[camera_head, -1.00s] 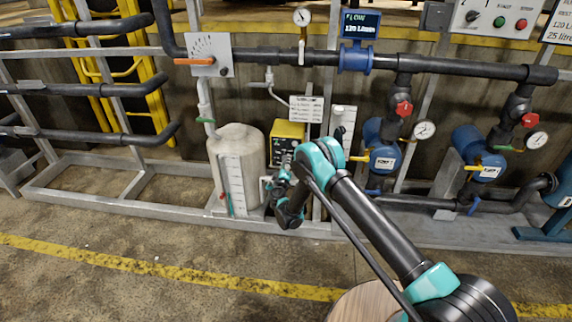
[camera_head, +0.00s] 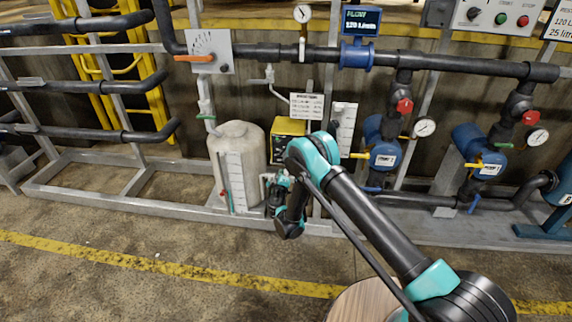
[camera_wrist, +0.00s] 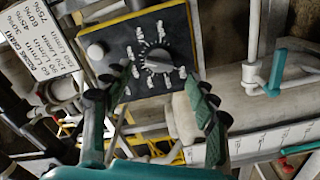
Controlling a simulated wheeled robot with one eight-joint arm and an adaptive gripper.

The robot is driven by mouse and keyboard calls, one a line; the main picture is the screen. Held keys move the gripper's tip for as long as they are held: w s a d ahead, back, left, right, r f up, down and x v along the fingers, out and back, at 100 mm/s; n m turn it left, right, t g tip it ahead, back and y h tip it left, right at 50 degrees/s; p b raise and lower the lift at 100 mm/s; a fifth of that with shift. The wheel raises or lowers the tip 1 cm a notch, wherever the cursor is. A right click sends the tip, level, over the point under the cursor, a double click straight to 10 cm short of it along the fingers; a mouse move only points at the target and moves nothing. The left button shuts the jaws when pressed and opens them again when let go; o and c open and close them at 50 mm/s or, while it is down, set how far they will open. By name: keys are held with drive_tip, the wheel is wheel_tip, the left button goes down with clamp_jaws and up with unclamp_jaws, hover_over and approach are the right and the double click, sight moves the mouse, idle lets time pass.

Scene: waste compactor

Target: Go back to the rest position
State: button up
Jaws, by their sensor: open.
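My gripper (camera_head: 274,186) is at the end of my folded arm, in front of the lower frame beside the white tank, and looks small in the head view. In the wrist view my gripper (camera_wrist: 158,88) has its two dark ribbed fingers spread apart with nothing between them. Beyond the fingers is a yellow box with a black face and a round knob (camera_wrist: 157,60). The fingers look apart from the knob, though the exact gap is hard to judge. The yellow box (camera_head: 287,143) is partly hidden by my arm in the head view.
The white tank (camera_head: 236,165) stands just left of my gripper. Blue pumps (camera_head: 383,155) and pipes are on the right. A lever panel (camera_head: 205,52) and flow display (camera_head: 361,22) are above. Open floor (camera_head: 130,285) lies in front, with a yellow line.

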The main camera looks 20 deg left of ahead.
drive_tip(key=shift+s+d, duration=0.15)
drive_tip(key=shift+s, duration=0.55)
